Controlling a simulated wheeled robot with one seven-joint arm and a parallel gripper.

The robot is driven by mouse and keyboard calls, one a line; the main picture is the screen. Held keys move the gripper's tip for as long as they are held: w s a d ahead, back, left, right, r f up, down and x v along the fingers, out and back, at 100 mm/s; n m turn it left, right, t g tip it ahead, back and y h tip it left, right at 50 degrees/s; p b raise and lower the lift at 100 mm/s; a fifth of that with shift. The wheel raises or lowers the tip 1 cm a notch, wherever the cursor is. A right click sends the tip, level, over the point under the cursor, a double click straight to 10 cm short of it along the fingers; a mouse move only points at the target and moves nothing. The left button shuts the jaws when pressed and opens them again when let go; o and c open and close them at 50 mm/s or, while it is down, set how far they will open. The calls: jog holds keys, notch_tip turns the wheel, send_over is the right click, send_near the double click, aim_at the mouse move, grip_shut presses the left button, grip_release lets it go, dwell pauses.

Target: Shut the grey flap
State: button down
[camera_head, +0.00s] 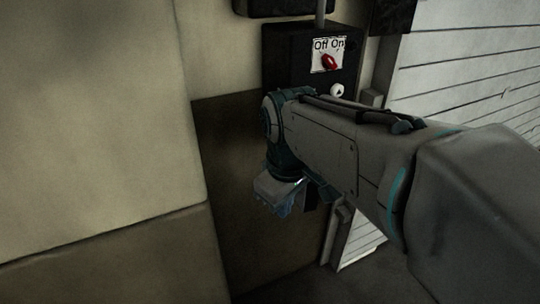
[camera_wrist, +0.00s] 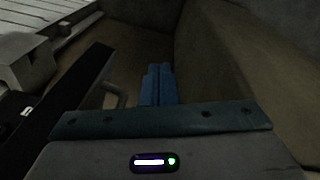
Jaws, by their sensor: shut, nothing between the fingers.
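My gripper (camera_head: 285,209) points down below the black control box (camera_head: 283,50), close to the wall and partly behind my forearm. In the wrist view its blue fingers (camera_wrist: 158,68) are together with nothing between them. A black panel (camera_wrist: 70,100) stands to the left of the fingers, with a curved grey bar (camera_wrist: 119,95) on its near side, apart from the fingers. I cannot make out the grey flap for certain in either view. My arm hides the lower part of the box, so whether a flap there is open or shut cannot be told.
The box has an Off/On plate with a red knob (camera_head: 329,61) and a white round button (camera_head: 337,91). A beige and brown wall (camera_head: 100,130) fills the left. A white slatted shutter (camera_head: 470,60) stands at the right. The floor below is dark.

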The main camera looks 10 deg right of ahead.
jog(key=w+a+n+g+b, duration=0.1)
jog(key=w+a+n+g, duration=0.1)
jog(key=w+a+n, duration=0.25)
jog(key=w+d+r+n+h+p, duration=0.1)
jog(key=w+r+n+p, duration=0.15)
jog(key=r, duration=0.55)
jog(key=w+r+n+h+p, duration=0.1)
jog(key=r+n+h+p, duration=0.15)
jog(key=r, duration=0.45)
jog(key=x, duration=1)
jog(key=shift+a+y, duration=0.3)
jog(key=shift+y, duration=0.15)
jog(key=shift+w, duration=0.1)
jog(key=shift+d, duration=0.1)
